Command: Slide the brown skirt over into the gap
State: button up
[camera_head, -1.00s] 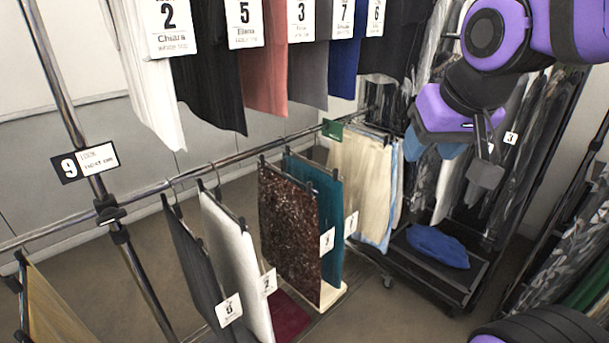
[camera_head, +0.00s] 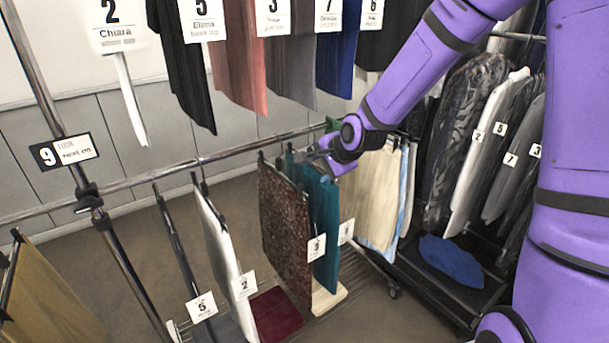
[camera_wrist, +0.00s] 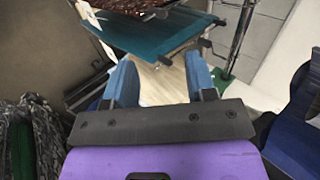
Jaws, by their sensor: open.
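The brown skirt (camera_head: 285,215), dark and speckled, hangs from the lower rail. It also shows at the top edge of the wrist view (camera_wrist: 128,5). A teal skirt (camera_head: 325,220) hangs close behind it on the right and fills the middle of the wrist view (camera_wrist: 155,35). A gap of bare rail (camera_head: 232,152) lies left of the brown skirt, up to a white skirt (camera_head: 222,255). My gripper (camera_wrist: 161,72) is open and empty, its blue fingers apart and pointing at the teal skirt's hanger. In the head view it is just below the rail, beside the teal skirt's top.
Cream skirts (camera_head: 368,205) hang right of the teal one, near a green rail marker (camera_head: 333,124). Numbered garments (camera_head: 238,62) hang from an upper rail overhead. A rack of covered garments (camera_head: 465,150) stands at right. A metal post (camera_head: 75,165) stands at left.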

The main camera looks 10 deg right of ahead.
jog(key=w+a+f+m+t+y, duration=0.1)
jog(key=w+f+m, duration=0.2)
jog(key=m, duration=0.2)
jog(key=w+f+m+t, duration=0.2)
jog(key=w+f+m, duration=0.1)
jog(key=w+m, duration=0.1)
jog(key=w+a+f+m+t+y, duration=0.1)
jog(key=w+f+m+t, duration=0.1)
jog(key=m, duration=0.4)
jog(key=shift+w+a+f+m+y, duration=0.3)
jog(key=shift+w+f+m, duration=0.1)
jog(key=shift+w+f, duration=0.25)
jog(key=m, duration=0.1)
jog(key=w+m+t, duration=0.1)
jog(key=shift+d+m, duration=0.3)
jog(key=shift+d, duration=0.05)
jog(key=shift+w, duration=0.1)
jog(key=shift+w, duration=0.1)
